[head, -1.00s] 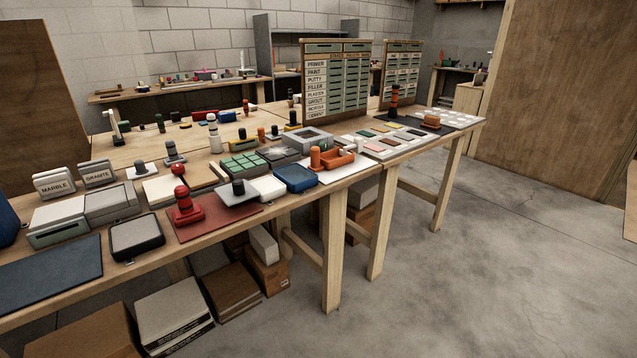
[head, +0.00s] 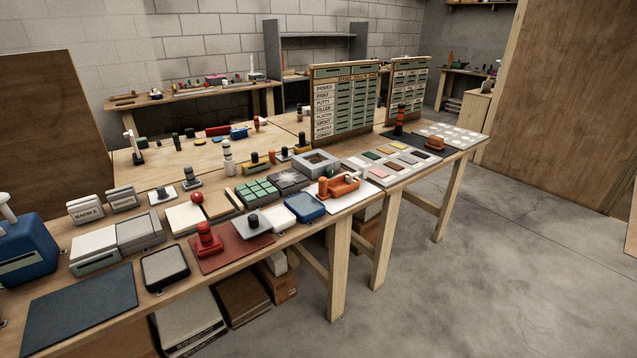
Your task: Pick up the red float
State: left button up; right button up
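A red float (head: 207,243) with a knobbed upright handle stands on a dark red mat (head: 238,250) near the front edge of the long wooden bench. A grey float with a black knob (head: 253,224) sits just to its right, partly over the mat. A red ball-topped tool (head: 197,199) lies behind it, on a pale board. Neither of my grippers is in view.
A black-rimmed grey pad (head: 165,268) and a dark blue mat (head: 80,309) lie left of the red mat. A blue tray (head: 305,207) and an orange tool (head: 338,187) are to its right. Boxes stand under the bench. The concrete floor at right is clear.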

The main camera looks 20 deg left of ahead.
aim_at(209, 245)
jog(key=k+u, duration=0.2)
jog(key=u, duration=1.15)
